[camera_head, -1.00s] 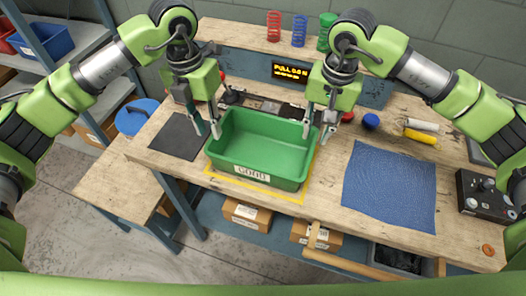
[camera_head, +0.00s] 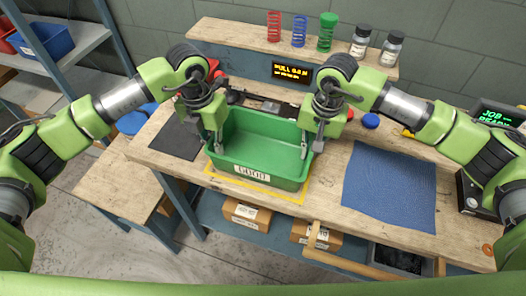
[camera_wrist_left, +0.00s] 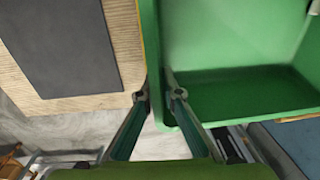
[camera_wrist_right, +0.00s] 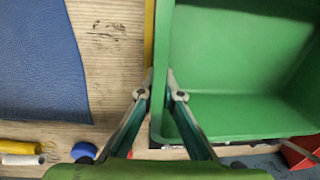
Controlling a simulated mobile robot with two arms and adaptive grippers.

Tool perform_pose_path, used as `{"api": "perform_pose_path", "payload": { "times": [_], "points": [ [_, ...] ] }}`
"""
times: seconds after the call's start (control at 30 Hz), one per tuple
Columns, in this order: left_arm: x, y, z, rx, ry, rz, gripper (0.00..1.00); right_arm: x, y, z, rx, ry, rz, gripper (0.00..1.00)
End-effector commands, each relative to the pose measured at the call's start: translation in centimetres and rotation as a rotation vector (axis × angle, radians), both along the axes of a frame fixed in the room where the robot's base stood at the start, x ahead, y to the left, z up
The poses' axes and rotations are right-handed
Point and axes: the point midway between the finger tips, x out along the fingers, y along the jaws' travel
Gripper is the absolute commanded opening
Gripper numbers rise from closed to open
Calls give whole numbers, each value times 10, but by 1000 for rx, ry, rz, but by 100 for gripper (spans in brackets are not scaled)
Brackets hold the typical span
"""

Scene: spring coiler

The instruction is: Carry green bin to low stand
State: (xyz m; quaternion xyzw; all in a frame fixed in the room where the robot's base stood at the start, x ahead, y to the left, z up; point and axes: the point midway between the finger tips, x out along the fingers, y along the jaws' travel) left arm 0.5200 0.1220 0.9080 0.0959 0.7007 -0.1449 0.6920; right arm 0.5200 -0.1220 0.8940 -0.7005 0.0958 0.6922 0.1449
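The green bin (camera_head: 258,160), empty with a white label on its front, sits on the workbench (camera_head: 330,215) inside a yellow outline. My left gripper (camera_head: 213,145) is at its left wall, one finger inside and one outside, with a gap between them; the wall also shows in the left wrist view (camera_wrist_left: 154,60). My right gripper (camera_head: 311,150) straddles the right wall the same way, fingers apart, as the right wrist view (camera_wrist_right: 160,92) shows. A low wooden-topped stand (camera_head: 118,185) is left of the bench, its top bare in front.
A dark mat (camera_head: 178,138) lies left of the bin and a blue mat (camera_head: 388,188) right of it. Springs (camera_head: 299,30) and jars (camera_head: 391,48) stand on the rear shelf. A blue round-topped object (camera_head: 131,121) is behind the stand. Boxes (camera_head: 247,214) are under the bench.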

Motion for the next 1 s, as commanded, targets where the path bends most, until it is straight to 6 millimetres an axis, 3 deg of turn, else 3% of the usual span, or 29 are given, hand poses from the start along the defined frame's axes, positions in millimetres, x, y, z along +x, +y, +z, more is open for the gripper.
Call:
{"api": "perform_pose_path", "payload": {
  "times": [0.57, 1.0],
  "points": [
    [0, 0, 7, 0, -1, 0, 0, 0, 0, 7, 1, -1, 0, 0],
    [0, 0, 45, 0, 0, 0, 0, 0, 0, 45, 0, -1, -1, 0]
  ]
}}
